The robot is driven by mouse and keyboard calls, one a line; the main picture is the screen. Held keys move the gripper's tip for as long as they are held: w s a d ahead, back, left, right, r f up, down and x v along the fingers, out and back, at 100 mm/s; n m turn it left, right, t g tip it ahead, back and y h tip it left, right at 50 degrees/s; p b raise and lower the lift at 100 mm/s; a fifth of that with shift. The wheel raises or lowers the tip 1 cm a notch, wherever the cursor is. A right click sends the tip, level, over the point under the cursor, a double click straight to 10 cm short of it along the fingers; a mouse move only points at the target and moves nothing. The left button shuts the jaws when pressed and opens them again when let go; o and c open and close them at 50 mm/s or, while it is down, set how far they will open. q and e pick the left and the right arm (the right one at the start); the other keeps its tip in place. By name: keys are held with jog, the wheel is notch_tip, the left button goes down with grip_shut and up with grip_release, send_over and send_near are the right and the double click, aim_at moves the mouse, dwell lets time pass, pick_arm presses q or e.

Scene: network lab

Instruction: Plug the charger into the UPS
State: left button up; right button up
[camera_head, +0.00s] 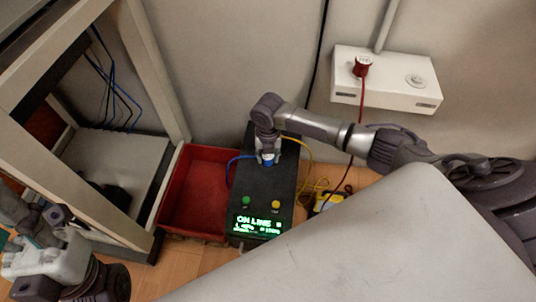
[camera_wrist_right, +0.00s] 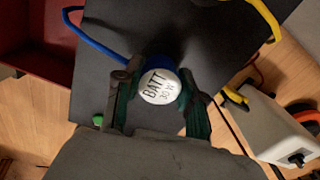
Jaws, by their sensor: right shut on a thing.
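The UPS (camera_head: 247,181) is a black box on the floor with a green lit "ON LINE" display and a green and a yellow button. My right gripper (camera_head: 267,158) is over its top, shut on a blue plug (camera_head: 268,158) with a blue cable. In the right wrist view the plug (camera_wrist_right: 159,86) has a round white face marked "BATT", between the green-padded fingers of the gripper (camera_wrist_right: 160,95). Whether it is seated in the UPS is hidden. I cannot tell which item is the charger. My left gripper (camera_head: 35,235) is at the lower left, its jaw state unclear.
A red tray (camera_head: 195,190) stands left of the UPS, beside a rack frame (camera_head: 150,80). A red plug (camera_head: 362,66) is in the white wall socket box (camera_head: 385,80), its cable hanging down. A yellow cable (camera_head: 309,155) and a yellow device (camera_head: 328,201) are right of the UPS.

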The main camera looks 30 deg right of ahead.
jog(key=shift+f, duration=0.6)
dwell(0.6)
jog(key=o, duration=1.1)
jog(key=shift+o, duration=0.2)
notch_tip(320, 180, up, 12)
